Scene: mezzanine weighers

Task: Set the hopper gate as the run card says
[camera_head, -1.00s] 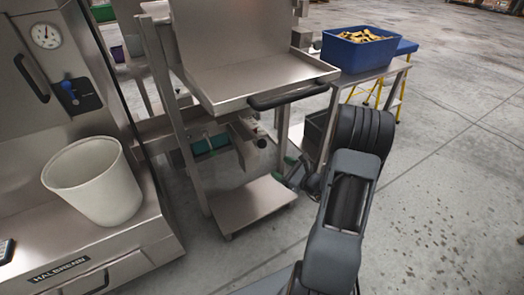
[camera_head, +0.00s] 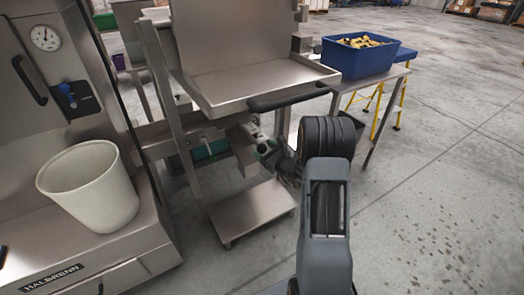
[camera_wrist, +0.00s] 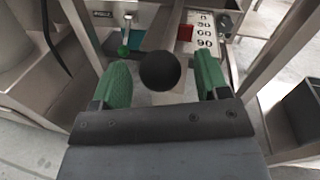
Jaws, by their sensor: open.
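A black ball knob (camera_wrist: 160,71) stands between the two green fingers of my open gripper (camera_wrist: 158,80) in the wrist view. I cannot tell whether they touch it. A grey bar rises behind the knob. Right of it is a pale scale plate (camera_wrist: 207,40) with several figures; the lowest reads 90, the others are blurred. A red piece (camera_wrist: 185,33) sits at the plate's left edge. In the head view my gripper (camera_head: 262,148) is under the steel hopper tray (camera_head: 262,80), at the gate mechanism. No readable run card is in view.
A steel lower shelf (camera_head: 250,212) lies below. A blue bin (camera_head: 360,58) is on a side table; a white bucket (camera_head: 90,188) stands left. Open floor lies right.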

